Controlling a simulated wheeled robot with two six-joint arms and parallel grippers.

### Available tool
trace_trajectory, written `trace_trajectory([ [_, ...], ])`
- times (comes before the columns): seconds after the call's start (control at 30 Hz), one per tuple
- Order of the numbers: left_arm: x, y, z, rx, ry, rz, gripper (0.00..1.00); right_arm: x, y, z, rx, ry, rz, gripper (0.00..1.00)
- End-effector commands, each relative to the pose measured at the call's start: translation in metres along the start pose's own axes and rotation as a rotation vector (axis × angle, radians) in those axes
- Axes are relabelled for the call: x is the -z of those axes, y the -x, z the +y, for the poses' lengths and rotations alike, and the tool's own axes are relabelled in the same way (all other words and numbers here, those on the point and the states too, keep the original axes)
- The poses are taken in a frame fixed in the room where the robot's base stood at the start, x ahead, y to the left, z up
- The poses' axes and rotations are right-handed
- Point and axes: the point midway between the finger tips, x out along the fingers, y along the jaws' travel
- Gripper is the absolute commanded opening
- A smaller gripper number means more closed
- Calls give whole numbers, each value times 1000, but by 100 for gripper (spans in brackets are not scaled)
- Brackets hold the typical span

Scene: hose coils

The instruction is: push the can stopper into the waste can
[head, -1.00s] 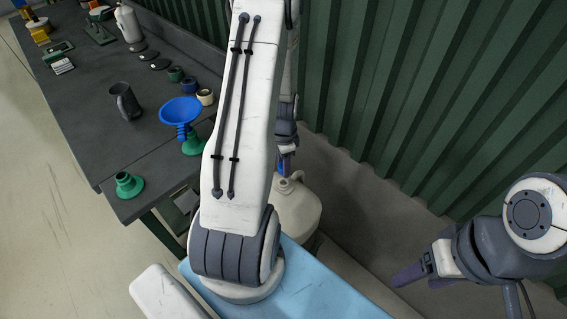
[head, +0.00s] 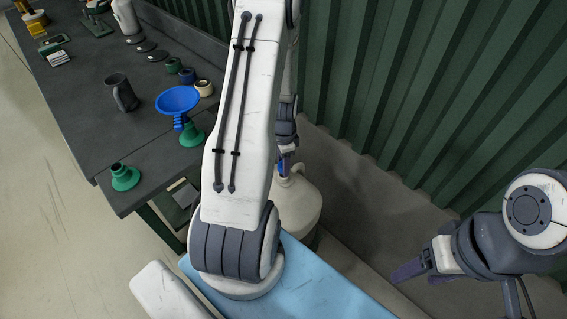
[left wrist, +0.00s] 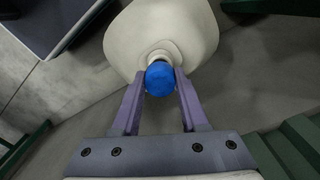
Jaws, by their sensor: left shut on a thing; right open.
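The waste can (head: 298,208) is a cream, rounded vessel with a narrow neck, standing on the floor by the green wall, partly hidden by my left arm. It fills the upper middle of the left wrist view (left wrist: 190,32). The blue can stopper (left wrist: 160,78) is between the purple fingers of my left gripper (left wrist: 160,90), which is shut on it. The stopper is at the can's neck and covers its mouth; I cannot tell how deep it sits. In the head view my left gripper (head: 287,163) is at the neck. My right gripper (head: 408,272) is open and empty, away to the right.
A dark bench (head: 75,110) on the left carries a blue funnel (head: 178,100), a grey mug (head: 121,92), green fittings (head: 125,178) and several small parts. The corrugated green wall (head: 430,90) is close behind the can. Floor to the can's right is clear.

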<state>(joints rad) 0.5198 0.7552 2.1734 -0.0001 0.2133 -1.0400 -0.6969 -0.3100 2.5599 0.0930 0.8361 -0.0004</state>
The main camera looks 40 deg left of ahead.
Motion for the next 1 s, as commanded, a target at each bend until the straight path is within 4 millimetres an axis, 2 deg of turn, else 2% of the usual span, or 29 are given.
trace_trajectory([
  [0.87,0,-23,0,0,0,0,0,-1,-15,1,0,0,0,62],
  [1.0,0,-22,0,1,0,0,0,-1,-14,1,0,0,0,62],
])
